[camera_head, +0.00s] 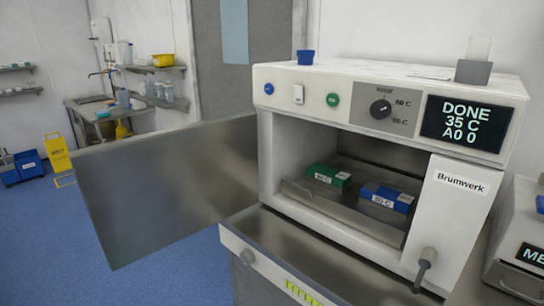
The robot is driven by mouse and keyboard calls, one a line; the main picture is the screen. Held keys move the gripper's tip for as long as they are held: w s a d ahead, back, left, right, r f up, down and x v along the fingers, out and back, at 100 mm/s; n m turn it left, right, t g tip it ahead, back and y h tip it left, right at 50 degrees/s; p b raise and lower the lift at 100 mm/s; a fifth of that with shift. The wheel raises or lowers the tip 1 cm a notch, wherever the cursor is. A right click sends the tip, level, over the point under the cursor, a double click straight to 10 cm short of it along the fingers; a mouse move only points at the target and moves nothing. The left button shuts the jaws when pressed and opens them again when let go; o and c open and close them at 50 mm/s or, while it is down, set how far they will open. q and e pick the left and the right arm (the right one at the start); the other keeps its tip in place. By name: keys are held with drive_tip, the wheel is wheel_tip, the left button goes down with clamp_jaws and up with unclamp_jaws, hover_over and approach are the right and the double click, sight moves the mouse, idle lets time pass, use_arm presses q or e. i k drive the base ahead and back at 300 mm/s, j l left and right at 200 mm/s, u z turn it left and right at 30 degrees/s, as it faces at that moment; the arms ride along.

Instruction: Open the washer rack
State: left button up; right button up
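The white washer (285,150), labelled Brumwerk, stands on the right with its grey door (165,185) swung wide open to the left. Its display (466,122) reads DONE, 35 C, A0 0. A grey metal rack (345,213) sits inside the chamber. A green box (329,177) and a blue box (387,198) lie on it, side by side. A grey lever handle (424,268) is on the lower right of the washer's front. Neither of my grippers is in view.
A second device (520,245) stands at the right edge. A blue cup (305,57) is on top.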

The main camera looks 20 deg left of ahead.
sight(346, 209)
drive_tip(key=i+j+z, duration=0.1)
drive_tip(key=j+z, duration=0.15)
drive_tip(key=j, duration=0.55)
drive_tip(key=j+z, duration=0.25)
drive_tip(key=j, duration=0.5)
drive_tip(key=j+z, duration=0.25)
drive_tip(key=j, duration=0.6)
drive_tip(key=k+j+z, duration=0.25)
drive_tip(key=j, duration=0.5)
drive_tip(key=k+j+z, duration=0.1)
drive_tip(key=k+j, duration=0.25)
drive_tip(key=j, duration=0.15)
